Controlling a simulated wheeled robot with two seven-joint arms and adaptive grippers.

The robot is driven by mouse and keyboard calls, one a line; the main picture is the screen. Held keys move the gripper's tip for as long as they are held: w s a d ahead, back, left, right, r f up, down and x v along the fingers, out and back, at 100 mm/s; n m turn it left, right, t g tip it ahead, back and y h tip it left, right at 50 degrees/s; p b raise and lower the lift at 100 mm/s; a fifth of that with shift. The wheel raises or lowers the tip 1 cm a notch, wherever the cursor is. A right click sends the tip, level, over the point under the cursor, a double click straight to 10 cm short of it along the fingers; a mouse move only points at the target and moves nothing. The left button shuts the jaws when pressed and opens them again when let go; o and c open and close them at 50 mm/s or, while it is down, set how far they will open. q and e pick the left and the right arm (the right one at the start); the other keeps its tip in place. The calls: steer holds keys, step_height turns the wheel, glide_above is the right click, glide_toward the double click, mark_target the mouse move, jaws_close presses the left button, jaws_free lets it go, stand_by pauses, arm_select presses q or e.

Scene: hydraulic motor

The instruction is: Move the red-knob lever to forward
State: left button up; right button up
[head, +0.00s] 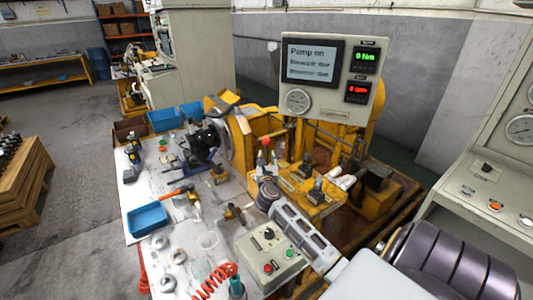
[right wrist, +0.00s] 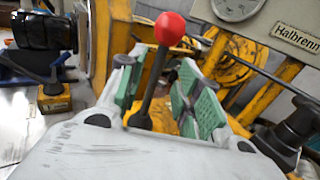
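The red-knob lever shows in the head view as a small red knob (head: 265,142) on a dark stem above the yellow valve stand. In the right wrist view the red knob (right wrist: 169,28) tops a dark stem that leans slightly right. My right gripper (head: 265,162) is at the lever. In the right wrist view its green-padded fingers (right wrist: 158,92) stand apart on either side of the stem, below the knob, with gaps visible. The lever's base is partly hidden by the gripper body. My left gripper is not in view.
Other dark levers (head: 306,166) stand on the yellow stand just right. A display panel (head: 330,78) above reads "Pump on", 0 Nm and 0 rpm. A button box (head: 270,252) sits in front. The bench at left holds a blue tray (head: 147,218) and loose tools.

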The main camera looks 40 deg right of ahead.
mark_target(266, 151)
steer(key=shift+x, duration=1.75)
steer(key=shift+w+d, duration=0.35)
steer(key=shift+w, duration=0.05)
steer(key=shift+w+d, duration=0.2)
steer(key=shift+w, duration=0.05)
steer(key=shift+c, duration=1.4)
jaws_close()
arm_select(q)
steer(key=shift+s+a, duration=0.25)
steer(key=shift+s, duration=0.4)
